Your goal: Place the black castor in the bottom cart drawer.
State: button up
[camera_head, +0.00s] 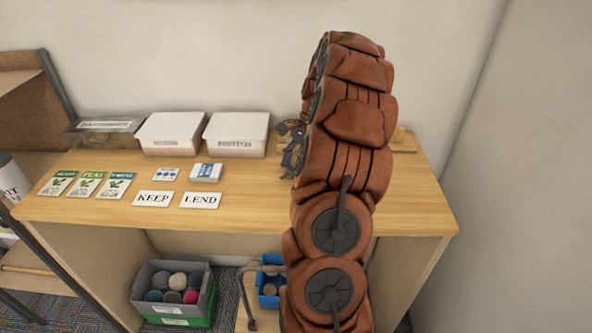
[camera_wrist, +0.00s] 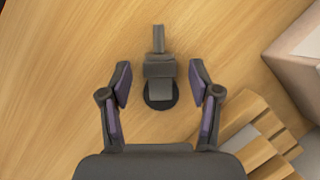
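The black castor (camera_wrist: 160,92) appears in the wrist view on the wooden tabletop, with a grey stem and plate above a dark round part. My gripper (camera_wrist: 160,84) is open, with one purple-padded finger on each side of the castor and gaps between. In the head view my gripper (camera_head: 293,158) is low over the table, partly hidden by my reddish-brown arm. I cannot make out the castor in the head view. No cart drawer can be clearly identified.
Wooden pieces (camera_wrist: 262,140) lie near my right finger. Below are a grey bin of round items (camera_head: 150,304) and a blue bin (camera_head: 268,288).

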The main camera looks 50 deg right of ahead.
grip_shut()
dwell(0.3)
